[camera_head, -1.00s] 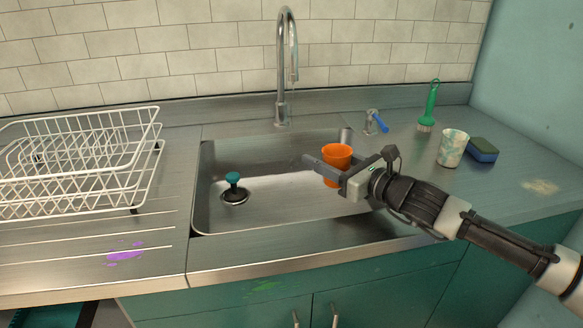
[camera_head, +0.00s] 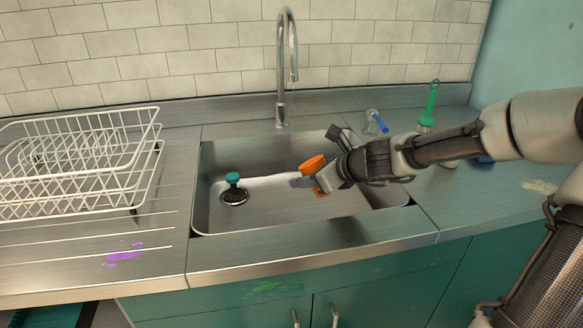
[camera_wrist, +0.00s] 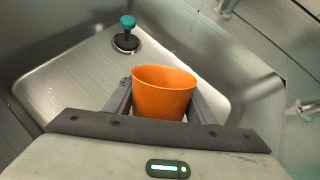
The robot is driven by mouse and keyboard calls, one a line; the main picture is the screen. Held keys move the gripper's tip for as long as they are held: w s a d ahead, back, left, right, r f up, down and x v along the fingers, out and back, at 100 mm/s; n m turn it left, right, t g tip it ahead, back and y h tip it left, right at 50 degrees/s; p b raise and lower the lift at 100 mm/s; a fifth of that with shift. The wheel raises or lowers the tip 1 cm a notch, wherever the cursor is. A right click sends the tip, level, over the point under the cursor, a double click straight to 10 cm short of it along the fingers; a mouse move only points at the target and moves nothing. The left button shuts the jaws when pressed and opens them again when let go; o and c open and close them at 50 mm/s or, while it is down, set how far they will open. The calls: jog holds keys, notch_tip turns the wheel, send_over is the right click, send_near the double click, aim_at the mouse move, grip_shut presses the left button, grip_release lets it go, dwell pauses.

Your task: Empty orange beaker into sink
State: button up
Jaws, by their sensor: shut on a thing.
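The orange beaker (camera_head: 312,164) is over the right half of the sink basin (camera_head: 216,205), leaning with its rim towards the left. My gripper (camera_head: 309,181) is shut on it and partly hides it in the head view. In the wrist view, the beaker (camera_wrist: 163,97) sits between the two fingers of my gripper (camera_wrist: 162,103), with its rim showing above them. I see no contents through its opening and no stream pouring out. A teal-knobbed plug (camera_head: 233,181) stands at the left of the sink floor.
The tap (camera_head: 283,70) rises behind the sink. A white dish rack (camera_head: 75,160) stands on the left. A blue-handled fixture (camera_head: 377,121) and a green brush (camera_head: 430,105) stand at the back right. My arm hides most of the cup and sponge there. The left basin is otherwise clear.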

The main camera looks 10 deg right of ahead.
aim_at(307, 165)
jog(key=shift+w+a+r+g+h, duration=0.25)
jog(key=shift+r+g+h, duration=0.2)
jog(key=shift+g+h, duration=0.2)
jog(key=p, duration=0.2)
jog(key=r+p, duration=0.1)
jog(key=p, duration=0.1)
jog(key=r+g+p, duration=0.1)
jog(key=shift+s+n+h+p, duration=0.25)
jog(key=shift+n+h+p, duration=0.05)
jog(key=shift+h+p, duration=0.1)
jog(key=g+h+p, duration=0.1)
jog(key=p, duration=0.5)
jog(key=g+h+p, duration=0.1)
jog(key=p, duration=0.5)
jog(key=shift+s+d+p, duration=0.2)
jog(key=shift+p, duration=0.15)
jog(key=shift+d+f+g, duration=0.15)
jog(key=shift+f+g, duration=0.1)
jog(key=shift+f, duration=0.2)
jog(key=shift+p, duration=0.3)
jog(key=shift+h, duration=0.25)
jog(key=shift+w+r+n+g+h+p, duration=0.3)
jog(key=shift+g+p, duration=0.2)
jog(key=shift+p, duration=1.05)
jog(key=shift+w+a+h+p, duration=0.1)
jog(key=shift+a+h+p, duration=0.2)
jog(key=shift+p, duration=0.4)
jog(key=shift+g, duration=0.4)
